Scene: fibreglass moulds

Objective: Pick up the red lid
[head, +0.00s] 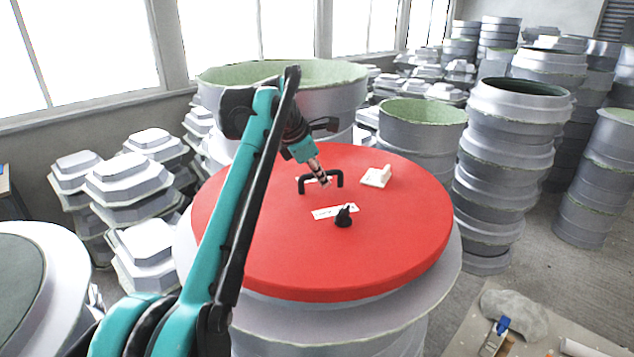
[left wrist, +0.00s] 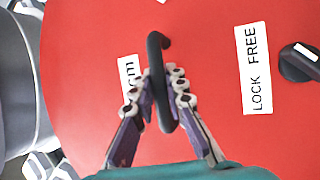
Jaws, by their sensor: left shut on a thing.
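The red lid (head: 390,245) is a large round disc lying on top of a grey drum-shaped mould (head: 440,285). A black handle (head: 339,180) stands up near the middle of the lid. My left gripper (head: 322,179) reaches down to it and is shut on it. In the left wrist view the gripper (left wrist: 166,90) has its fingers on either side of the black handle (left wrist: 155,50), over the red lid (left wrist: 85,65). My right gripper is in neither view.
Stacked grey moulds (head: 511,140) stand to the right and white moulds (head: 135,185) to the left. A board with tools (head: 500,325) is at bottom right.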

